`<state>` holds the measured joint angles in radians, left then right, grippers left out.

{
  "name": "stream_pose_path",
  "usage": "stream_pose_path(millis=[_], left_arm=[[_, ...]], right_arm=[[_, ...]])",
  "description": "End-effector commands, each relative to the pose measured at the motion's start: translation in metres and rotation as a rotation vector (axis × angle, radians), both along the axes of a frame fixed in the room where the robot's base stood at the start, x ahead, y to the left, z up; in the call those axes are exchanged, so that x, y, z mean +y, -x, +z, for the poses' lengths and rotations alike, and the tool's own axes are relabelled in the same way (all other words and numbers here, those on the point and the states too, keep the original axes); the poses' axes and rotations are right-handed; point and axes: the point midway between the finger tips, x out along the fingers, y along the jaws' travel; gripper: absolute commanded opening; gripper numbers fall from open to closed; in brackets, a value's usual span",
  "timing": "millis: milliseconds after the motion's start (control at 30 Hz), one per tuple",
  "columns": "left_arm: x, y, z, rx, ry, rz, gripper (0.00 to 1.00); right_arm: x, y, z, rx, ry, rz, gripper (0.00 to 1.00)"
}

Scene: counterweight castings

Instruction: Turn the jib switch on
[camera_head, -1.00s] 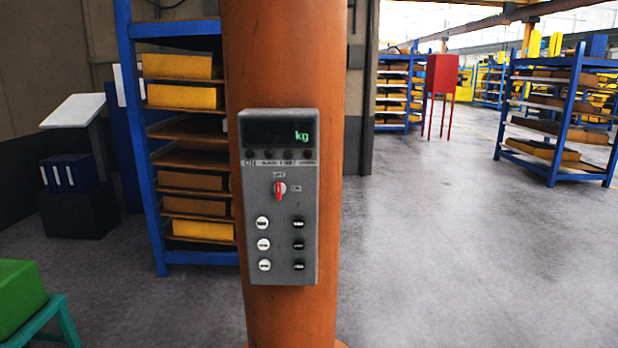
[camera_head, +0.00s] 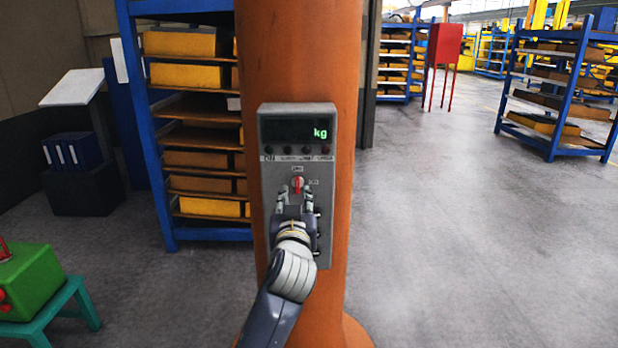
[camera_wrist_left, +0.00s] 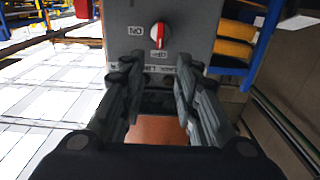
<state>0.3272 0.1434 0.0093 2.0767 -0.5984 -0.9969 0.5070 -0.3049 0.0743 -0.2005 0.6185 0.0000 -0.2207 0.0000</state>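The jib switch (camera_head: 297,184) is a small red knob on a grey control box (camera_head: 270,170), mounted on an orange column. Its red bar stands upright, in line with the OFF label above it; the ON label is to its right. In the left wrist view the picture is upside down, and the red and white knob (camera_wrist_left: 160,35) lines up with OFF, with ON at the left. My left gripper (camera_head: 296,195) is open in front of the box, just below the knob. Its fingers (camera_wrist_left: 160,75) are spread, with nothing between them. My right gripper is out of view.
The orange column (camera_head: 300,60) stands directly ahead. A blue rack (camera_head: 150,130) with yellow and brown trays is behind it. A green box (camera_head: 30,280) sits on a teal stool (camera_head: 75,295) at the lower left.

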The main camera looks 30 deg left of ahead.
Motion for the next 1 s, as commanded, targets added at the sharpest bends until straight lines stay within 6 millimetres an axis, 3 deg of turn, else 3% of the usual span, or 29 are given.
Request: stream_pose_path(millis=[500,700,1000], left_arm=[[0.043,-0.07,0.001,0.005,-0.003,-0.001,0.29],[0.051,-0.084,0.0,0.004,-0.002,-0.002,0.29],[0.053,-0.088,-0.002,0.003,-0.001,-0.002,0.29]], right_arm=[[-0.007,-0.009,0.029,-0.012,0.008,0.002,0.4],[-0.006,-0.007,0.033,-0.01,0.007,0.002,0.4],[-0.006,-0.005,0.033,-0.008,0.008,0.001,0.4]])
